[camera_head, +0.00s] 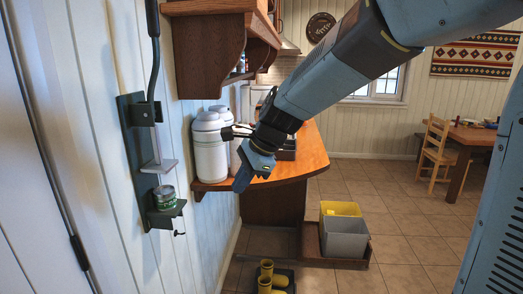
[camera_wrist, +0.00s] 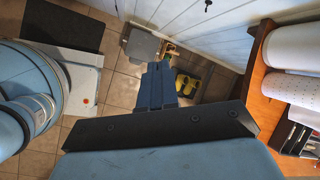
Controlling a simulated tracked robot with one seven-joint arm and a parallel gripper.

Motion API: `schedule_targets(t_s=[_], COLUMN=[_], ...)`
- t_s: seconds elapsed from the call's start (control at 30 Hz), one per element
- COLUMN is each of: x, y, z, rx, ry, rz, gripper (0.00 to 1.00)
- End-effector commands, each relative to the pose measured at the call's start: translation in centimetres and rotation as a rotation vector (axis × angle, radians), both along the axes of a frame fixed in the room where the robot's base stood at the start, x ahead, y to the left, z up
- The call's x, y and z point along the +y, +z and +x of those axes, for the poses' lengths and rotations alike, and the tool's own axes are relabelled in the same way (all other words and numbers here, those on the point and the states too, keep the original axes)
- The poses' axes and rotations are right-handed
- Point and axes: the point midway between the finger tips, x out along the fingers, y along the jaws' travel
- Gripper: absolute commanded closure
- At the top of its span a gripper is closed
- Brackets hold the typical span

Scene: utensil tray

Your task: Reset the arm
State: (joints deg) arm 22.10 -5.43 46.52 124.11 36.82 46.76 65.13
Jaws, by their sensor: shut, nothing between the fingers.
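My gripper (camera_head: 239,186) hangs in front of the wooden counter's rounded end in the head view, with its fingers pointing down. In the wrist view the blue fingers of my gripper (camera_wrist: 157,66) lie together, shut and empty, with floor tiles beyond them. My blue arm reaches in from the upper right of the head view, bent down at the wrist. It hides part of the counter and of the dark tray (camera_head: 287,154) on it. The tray's dark compartments (camera_wrist: 299,137) show at the right edge of the wrist view.
White canisters (camera_head: 210,155) stand on the counter (camera_head: 312,150) by the wall, left of my gripper. A wall-mounted can crusher (camera_head: 140,160) holds a green can (camera_head: 164,197). Yellow (camera_head: 340,208) and grey (camera_head: 345,240) bins and yellow boots (camera_head: 265,277) stand low down. Tiled floor is open at right.

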Motion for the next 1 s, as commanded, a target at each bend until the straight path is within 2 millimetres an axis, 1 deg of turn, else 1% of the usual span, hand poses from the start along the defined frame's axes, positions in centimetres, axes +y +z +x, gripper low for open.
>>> schedule_targets(t_s=[0.03, 0.1, 0.27, 0.3, 0.37, 0.5, 0.7, 0.8, 0.9, 1.0], x=[-1.5, -3.7, -8.7, -10.0, -11.9, -16.2, -22.2, -24.7, -26.5, -27.6], y=[0.2, 0.4, 1.4, 1.7, 2.2, 3.3, 4.4, 4.5, 4.4, 4.3], z=[-0.6, -1.4, -3.5, -4.1, -5.0, -7.6, -11.6, -13.5, -14.8, -15.7], rx=[-0.054, -0.122, -0.259, -0.290, -0.332, -0.417, -0.515, -0.550, -0.574, -0.587], ry=[0.045, 0.114, 0.272, 0.314, 0.372, 0.512, 0.710, 0.798, 0.865, 0.910], rz=[-0.052, -0.124, -0.279, -0.318, -0.371, -0.491, -0.637, -0.691, -0.728, -0.751], gripper=[1.00, 1.00, 1.00, 1.00, 1.00, 1.00, 1.00, 1.00, 1.00, 1.00])
